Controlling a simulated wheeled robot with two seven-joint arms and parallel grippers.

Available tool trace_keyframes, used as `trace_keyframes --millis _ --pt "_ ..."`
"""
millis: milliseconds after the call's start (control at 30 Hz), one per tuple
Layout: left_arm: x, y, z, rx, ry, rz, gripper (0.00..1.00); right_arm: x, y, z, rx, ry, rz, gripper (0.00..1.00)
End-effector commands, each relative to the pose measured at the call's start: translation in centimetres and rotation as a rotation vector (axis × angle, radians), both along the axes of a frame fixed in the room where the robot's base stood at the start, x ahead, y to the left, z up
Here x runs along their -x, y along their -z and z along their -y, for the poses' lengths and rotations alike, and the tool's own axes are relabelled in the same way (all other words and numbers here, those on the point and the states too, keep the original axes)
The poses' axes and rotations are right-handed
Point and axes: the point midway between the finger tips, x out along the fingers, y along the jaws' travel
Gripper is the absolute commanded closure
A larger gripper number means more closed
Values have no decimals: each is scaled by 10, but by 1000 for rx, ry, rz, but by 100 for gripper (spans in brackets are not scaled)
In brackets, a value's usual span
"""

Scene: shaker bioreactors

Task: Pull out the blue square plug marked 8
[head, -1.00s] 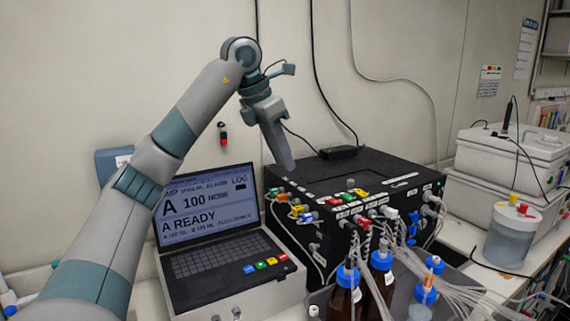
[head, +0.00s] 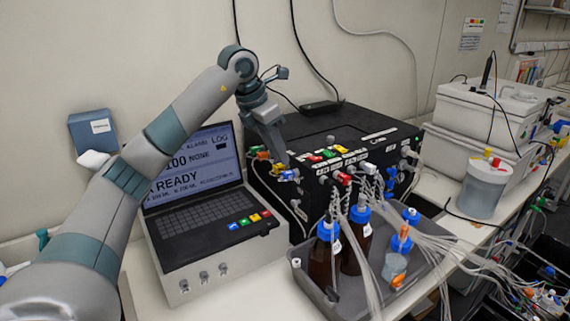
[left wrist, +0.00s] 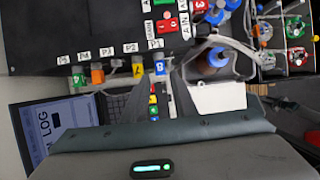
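The blue square plug (head: 287,175) sits in the left end of the black box's front, beside a yellow plug. It also shows in the left wrist view (left wrist: 160,67), under the P1 label, with a light mark that looks like an 8. My left gripper (head: 283,157) points down just above and beside the plug in the head view. In the left wrist view its two dark fingers (left wrist: 165,88) stand apart, just below the blue plug. The gripper is open and holds nothing visible. My right gripper is not in view.
Yellow (left wrist: 138,69), orange (left wrist: 97,74) and green (left wrist: 78,76) plugs line the same row. An open laptop-like console (head: 205,215) stands left of the black box (head: 350,135). A grey tray (head: 330,300) with bottles and tubing stands in front.

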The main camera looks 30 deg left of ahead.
Motion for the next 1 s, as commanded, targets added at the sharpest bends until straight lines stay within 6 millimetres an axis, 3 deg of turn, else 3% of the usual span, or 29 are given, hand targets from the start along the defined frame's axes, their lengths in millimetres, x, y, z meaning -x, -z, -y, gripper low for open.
trace_keyframes --millis 400,867,1000 --pt "-20 51 9 1 2 -1 75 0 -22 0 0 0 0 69" --pt "-23 60 10 0 1 0 75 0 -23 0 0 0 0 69" --pt "-23 60 10 0 1 0 100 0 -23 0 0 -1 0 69"
